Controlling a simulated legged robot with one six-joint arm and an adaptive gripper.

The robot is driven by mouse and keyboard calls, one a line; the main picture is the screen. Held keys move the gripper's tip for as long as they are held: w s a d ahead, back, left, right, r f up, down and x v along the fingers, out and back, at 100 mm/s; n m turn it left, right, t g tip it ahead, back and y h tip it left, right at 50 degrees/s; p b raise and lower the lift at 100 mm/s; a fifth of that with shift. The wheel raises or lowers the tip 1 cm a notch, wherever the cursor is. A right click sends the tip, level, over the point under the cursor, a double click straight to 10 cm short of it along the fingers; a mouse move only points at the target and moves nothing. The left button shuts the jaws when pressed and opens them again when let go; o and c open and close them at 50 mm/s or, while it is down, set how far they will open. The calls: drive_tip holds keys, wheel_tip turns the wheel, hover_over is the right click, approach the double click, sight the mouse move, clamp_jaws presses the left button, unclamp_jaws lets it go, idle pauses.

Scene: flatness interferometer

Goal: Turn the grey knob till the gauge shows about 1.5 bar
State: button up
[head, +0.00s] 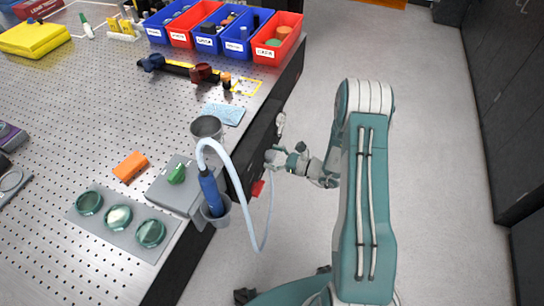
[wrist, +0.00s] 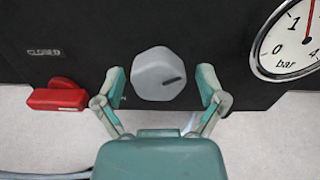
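The grey knob (wrist: 160,73) sits on the dark side panel, with a dark mark on its face pointing right and slightly up. My gripper (wrist: 163,88) is open, with one finger on each side of the knob and a small gap showing on both sides. In the head view my gripper (head: 279,160) is at the table's side panel. The gauge (wrist: 290,47) is partly cut off at the upper right of the wrist view. Its red needle points nearly straight up, a little past the 1. The gauge (head: 280,123) is tiny in the head view.
A red handle (wrist: 58,97) is left of the knob, near the word CLOSED; it also shows in the head view (head: 257,188). A pale hose (head: 236,190) hangs beside the panel near my gripper. The perforated table (head: 100,110) holds bins and parts. Open floor lies right.

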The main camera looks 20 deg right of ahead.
drive_tip(key=v, duration=1.2)
drive_tip(key=shift+f, duration=0.1)
drive_tip(key=s+a+r+n+g+h, duration=0.2)
drive_tip(key=s+a+r+n+g, duration=0.25)
drive_tip(key=r+n, duration=0.3)
drive_tip(key=s+a+r+n+g+h, duration=0.1)
drive_tip(key=s+a+r+n+g, duration=0.2)
drive_tip(key=a+r+n+g, duration=0.45)
drive_tip(key=s+d+r+n+t+h, duration=0.2)
drive_tip(key=s+r+n+t+h, duration=0.5)
drive_tip(key=s+r+n+h, duration=0.2)
drive_tip(key=s+r+h, duration=0.2)
drive_tip(key=s+r, duration=0.2)
drive_tip(key=r, duration=0.2)
drive_tip(key=shift+s+d+r+h, duration=0.15)
drive_tip(key=shift+d+r+h, duration=0.05)
drive_tip(key=shift+r+h, duration=0.1)
